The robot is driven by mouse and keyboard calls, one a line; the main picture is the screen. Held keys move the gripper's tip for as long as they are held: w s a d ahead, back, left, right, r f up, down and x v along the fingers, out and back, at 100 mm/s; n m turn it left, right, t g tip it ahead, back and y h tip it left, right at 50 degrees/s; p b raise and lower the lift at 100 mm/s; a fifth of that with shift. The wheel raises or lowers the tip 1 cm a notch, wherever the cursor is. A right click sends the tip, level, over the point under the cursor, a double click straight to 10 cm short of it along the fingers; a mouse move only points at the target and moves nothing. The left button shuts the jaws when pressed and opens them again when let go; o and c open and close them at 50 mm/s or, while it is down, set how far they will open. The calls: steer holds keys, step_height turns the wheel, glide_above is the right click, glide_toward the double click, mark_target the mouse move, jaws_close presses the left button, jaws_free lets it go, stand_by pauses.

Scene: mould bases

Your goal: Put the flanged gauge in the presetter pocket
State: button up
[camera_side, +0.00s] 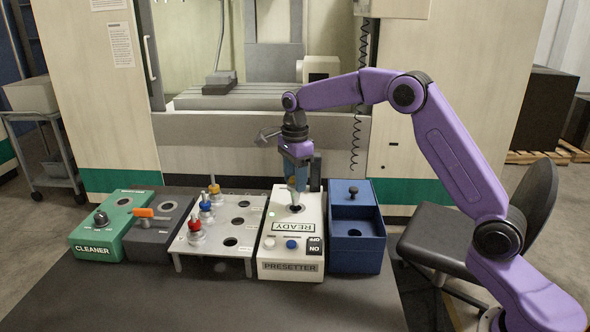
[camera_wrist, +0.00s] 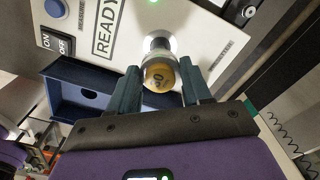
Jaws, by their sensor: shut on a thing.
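My gripper (camera_wrist: 160,92) points down and is shut on the flanged gauge (camera_wrist: 158,78), which has a round yellow top with a dark number and a pale metal body. In the side view my gripper (camera_side: 297,178) holds it upright over the white presetter (camera_side: 272,250). The presetter pocket (camera_wrist: 152,38) is a dark round hole with a pale ring, right at the gauge's lower end. In the side view the pocket (camera_side: 290,208) shows under the gauge's tapered tip. I cannot tell whether the tip is inside the hole or just above it.
Left of the presetter stands a white rack (camera_side: 238,210) with red, blue and yellow-topped holders and empty holes. A dark grey block (camera_side: 150,240) with an orange handle and a green cleaner (camera_side: 92,250) stand further left. A blue open box (camera_side: 355,262) is close on the right.

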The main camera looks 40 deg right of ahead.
mark_target(295, 204)
steer(key=shift+f, duration=2.75)
steer(key=o, duration=1.4)
steer(key=shift+f, duration=0.1)
steer(key=shift+o, duration=0.2)
step_height(295, 204, up, 18)
steer(key=shift+f, duration=0.25)
steer(key=shift+a, duration=0.1)
